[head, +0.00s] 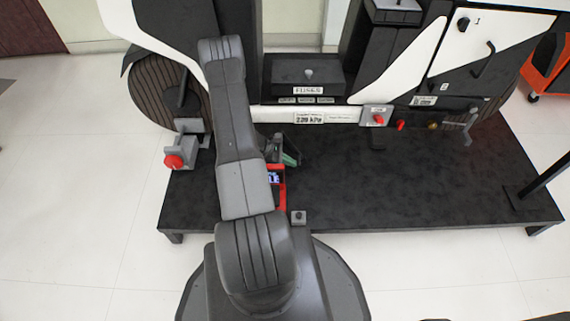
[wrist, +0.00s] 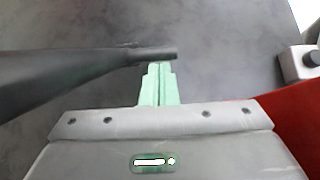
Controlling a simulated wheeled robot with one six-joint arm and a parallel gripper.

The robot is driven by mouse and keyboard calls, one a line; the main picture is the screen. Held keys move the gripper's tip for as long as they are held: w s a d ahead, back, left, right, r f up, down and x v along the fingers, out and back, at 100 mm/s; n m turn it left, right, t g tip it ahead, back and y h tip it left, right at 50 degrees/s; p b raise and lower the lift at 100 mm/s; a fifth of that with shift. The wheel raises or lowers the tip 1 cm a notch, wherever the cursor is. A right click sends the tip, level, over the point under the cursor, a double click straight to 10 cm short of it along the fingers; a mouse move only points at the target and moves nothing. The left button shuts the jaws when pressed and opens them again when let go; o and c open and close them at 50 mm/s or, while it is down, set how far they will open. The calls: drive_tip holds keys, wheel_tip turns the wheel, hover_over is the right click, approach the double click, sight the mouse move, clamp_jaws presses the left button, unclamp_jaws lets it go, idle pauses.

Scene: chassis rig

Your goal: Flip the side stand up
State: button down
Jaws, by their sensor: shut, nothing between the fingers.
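A dark bar that looks like the side stand (wrist: 100,68) enters the wrist view from the left. It narrows to a blunt tip just ahead of my gripper's pale green fingers. In the head view my arm and gripper hide most of that spot, so I cannot make the stand out there. My gripper (wrist: 158,72) is shut and empty, its fingertips close to the stand's tip. I cannot tell whether they touch. In the head view my gripper (head: 294,158) is low over the black platform, beside the vehicle's lower edge.
The white and black vehicle (head: 405,65) stands along the back of the black platform (head: 400,190). A red device with a screen (head: 277,187) and a small grey button box (head: 299,217) sit near my arm. A red knob (head: 174,161) is at left. The platform's right half is mostly clear.

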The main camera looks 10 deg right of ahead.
drive_tip(key=shift+s+d+r, duration=0.1)
drive_tip(key=shift+d+r, duration=0.2)
drive_tip(key=shift+d, duration=0.3)
drive_tip(key=a+b, duration=0.1)
drive_tip(key=a+f, duration=0.1)
drive_tip(key=w+a+f+b, duration=0.1)
drive_tip(key=a, duration=0.1)
drive_tip(key=shift+b, duration=0.35)
drive_tip(key=a+r+p, duration=0.1)
drive_tip(key=a, duration=0.1)
drive_tip(key=w+a+r+p, duration=0.1)
drive_tip(key=a, duration=0.2)
drive_tip(key=a+r+p, duration=0.1)
drive_tip(key=a+r, duration=0.1)
drive_tip(key=shift+w+a, duration=0.2)
drive_tip(key=shift+a, duration=0.05)
drive_tip(key=shift+w+a+r, duration=0.1)
drive_tip(key=shift+a, duration=0.5)
